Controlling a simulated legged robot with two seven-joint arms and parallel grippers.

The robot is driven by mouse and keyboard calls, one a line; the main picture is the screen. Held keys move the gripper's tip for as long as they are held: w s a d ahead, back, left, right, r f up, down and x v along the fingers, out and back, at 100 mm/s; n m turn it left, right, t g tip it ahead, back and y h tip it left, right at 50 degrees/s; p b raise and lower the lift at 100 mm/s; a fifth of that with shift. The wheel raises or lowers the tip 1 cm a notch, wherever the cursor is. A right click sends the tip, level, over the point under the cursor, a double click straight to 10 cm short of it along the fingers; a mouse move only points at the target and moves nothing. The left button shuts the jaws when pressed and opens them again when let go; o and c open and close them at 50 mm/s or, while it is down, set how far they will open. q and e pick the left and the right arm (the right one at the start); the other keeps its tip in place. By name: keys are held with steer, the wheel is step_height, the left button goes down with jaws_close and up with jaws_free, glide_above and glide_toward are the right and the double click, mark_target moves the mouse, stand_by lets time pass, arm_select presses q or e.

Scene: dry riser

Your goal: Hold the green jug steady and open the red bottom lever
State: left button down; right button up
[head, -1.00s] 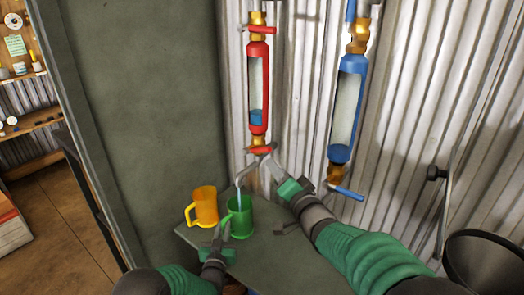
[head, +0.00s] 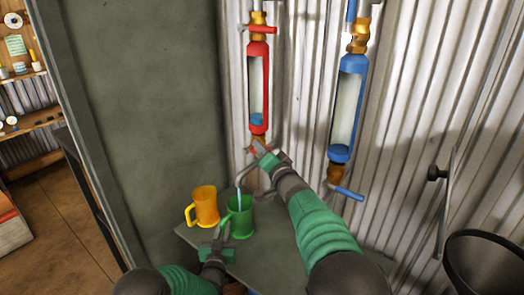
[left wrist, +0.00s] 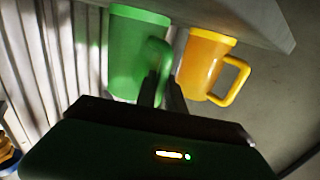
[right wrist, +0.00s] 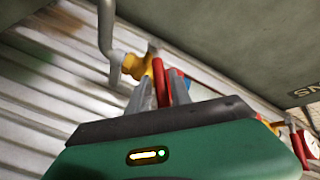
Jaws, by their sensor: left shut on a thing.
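The green jug (head: 241,217) stands upright on a small grey shelf under a bent metal spout (head: 243,176). A thin pale-blue stream runs from the spout into it. My left gripper (head: 218,238) is shut on the jug's handle; the left wrist view shows the fingers (left wrist: 162,92) at the green handle (left wrist: 158,60). My right gripper (head: 258,148) is at the red bottom lever (head: 250,150), which it partly hides. In the right wrist view the open fingers (right wrist: 162,88) stand either side of the red lever (right wrist: 172,82); contact is unclear.
A yellow jug (head: 205,206) stands close left of the green one. The red gauge tube (head: 258,90) holds a little blue water. A blue tube (head: 346,110) with a blue lever (head: 348,193) is to the right. A dark bucket (head: 485,262) is at lower right.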

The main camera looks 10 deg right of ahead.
jaws_close()
steer(key=shift+f, duration=0.1)
stand_by(1.0)
